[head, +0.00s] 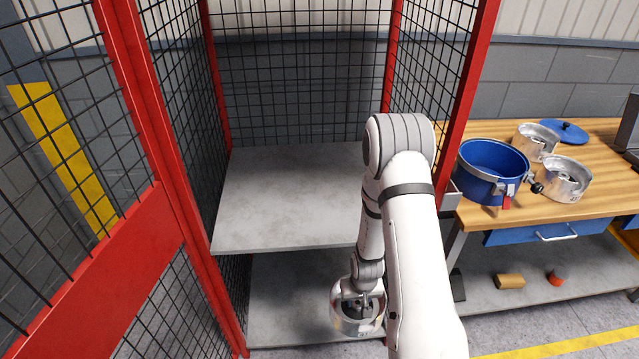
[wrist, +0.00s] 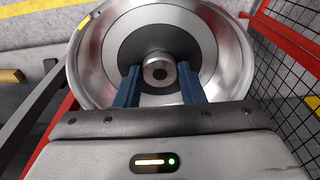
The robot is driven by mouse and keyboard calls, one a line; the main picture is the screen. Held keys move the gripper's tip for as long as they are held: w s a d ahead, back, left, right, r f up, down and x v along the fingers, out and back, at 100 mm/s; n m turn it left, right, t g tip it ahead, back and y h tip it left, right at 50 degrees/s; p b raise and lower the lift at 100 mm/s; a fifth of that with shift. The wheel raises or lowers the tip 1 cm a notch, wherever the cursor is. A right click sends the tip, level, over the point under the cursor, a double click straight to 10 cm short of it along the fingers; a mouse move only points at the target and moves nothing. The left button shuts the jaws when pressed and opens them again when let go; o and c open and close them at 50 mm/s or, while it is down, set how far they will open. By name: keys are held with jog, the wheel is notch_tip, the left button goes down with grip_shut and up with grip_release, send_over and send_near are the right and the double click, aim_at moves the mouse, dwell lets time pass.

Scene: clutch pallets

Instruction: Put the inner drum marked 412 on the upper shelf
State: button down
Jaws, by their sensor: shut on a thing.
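A silver metal drum (head: 340,318) is at the front of the lower shelf (head: 285,305), partly behind my arm. A small dark mark shows on its front wall, too small to read. My gripper (head: 364,298) reaches down into it. In the wrist view the open drum (wrist: 92,62) fills the top, and the two blue fingers of my gripper (wrist: 160,84) are shut on its central hub (wrist: 160,70). I cannot tell whether the drum touches the lower shelf. The upper shelf (head: 285,195) is bare where it shows; my arm hides its right side.
Red posts (head: 190,220) and black mesh enclose the shelves' sides and back. On the wooden bench (head: 610,190) at right are a blue housing (head: 480,185), two silver drums (head: 530,145) (head: 560,188) and a blue lid (head: 563,130). Small parts lie below.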

aim_at(359, 303)
jog(key=shift+w+d+r, duration=0.1)
jog(key=shift+w+d, duration=0.1)
dwell(0.3)
notch_tip(359, 303, down, 3)
jog(key=b, duration=0.3)
jog(key=r, duration=0.2)
jog(key=a+r, duration=0.1)
jog(key=shift+w+r, duration=0.15)
jog(key=shift+w, duration=0.15)
jog(key=shift+a+r+m, duration=0.15)
jog(key=shift+r+m, duration=0.05)
jog(key=shift+m, duration=0.1)
jog(key=shift+w+a+r, duration=0.15)
jog(key=shift+a+r, duration=0.1)
jog(key=shift+r, duration=0.25)
jog(key=w+a+r, duration=0.1)
jog(key=a+r, duration=0.2)
jog(key=r, duration=0.5)
jog(key=w+a+r, duration=0.2)
jog(key=a+r, duration=0.1)
jog(key=r, duration=0.6)
jog(key=w+a+r+m, duration=0.1)
jog(key=a+r, duration=0.2)
jog(key=r, duration=0.5)
jog(key=shift+w+a+r, duration=0.15)
jog(key=shift+a+r, duration=0.05)
jog(key=shift+a, duration=0.05)
